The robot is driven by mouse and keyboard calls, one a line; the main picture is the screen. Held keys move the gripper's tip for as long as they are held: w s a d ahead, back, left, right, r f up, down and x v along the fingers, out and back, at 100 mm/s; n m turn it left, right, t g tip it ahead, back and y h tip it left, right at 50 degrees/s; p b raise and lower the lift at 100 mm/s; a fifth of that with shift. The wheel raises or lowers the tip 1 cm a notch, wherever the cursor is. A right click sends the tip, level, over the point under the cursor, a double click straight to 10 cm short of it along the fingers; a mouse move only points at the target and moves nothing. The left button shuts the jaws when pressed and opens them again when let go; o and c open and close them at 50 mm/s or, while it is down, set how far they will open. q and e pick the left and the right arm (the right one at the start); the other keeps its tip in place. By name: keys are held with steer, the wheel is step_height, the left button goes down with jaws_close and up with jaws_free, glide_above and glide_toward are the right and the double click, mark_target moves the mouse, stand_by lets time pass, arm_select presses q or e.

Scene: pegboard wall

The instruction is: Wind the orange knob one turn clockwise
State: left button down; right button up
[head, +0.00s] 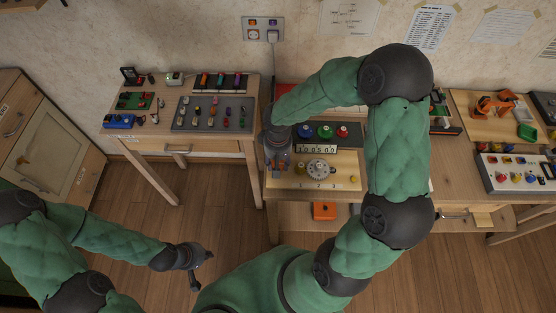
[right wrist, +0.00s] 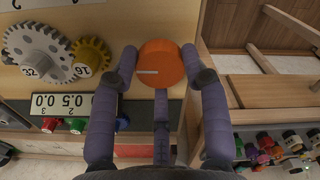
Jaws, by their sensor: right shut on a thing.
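The orange knob (right wrist: 160,64) is a round disc with a pale line on its face; in the right wrist view the line points left. My right gripper (right wrist: 158,72) has its fingers on both sides of the knob and is shut on it. In the head view my right gripper (head: 279,158) is at the left edge of the wooden gear panel (head: 345,183) and mostly covers the knob. My left gripper (head: 196,273) hangs over the floor at lower centre-left, away from the benches; its finger opening is unclear.
Beside the knob are a white gear (head: 319,169), a small yellow gear (right wrist: 91,56) and a number counter (head: 317,148). Coloured buttons (head: 324,131) sit behind them. A left bench holds a dark peg tray (head: 213,124). An orange box (head: 324,210) lies below the panel.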

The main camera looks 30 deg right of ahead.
steer(key=shift+w+n, duration=0.15)
steer(key=shift+n, duration=0.15)
steer(key=o, duration=1.2)
steer(key=shift+w, duration=0.1)
steer(key=shift+c, duration=0.2)
step_height(320, 180, up, 12)
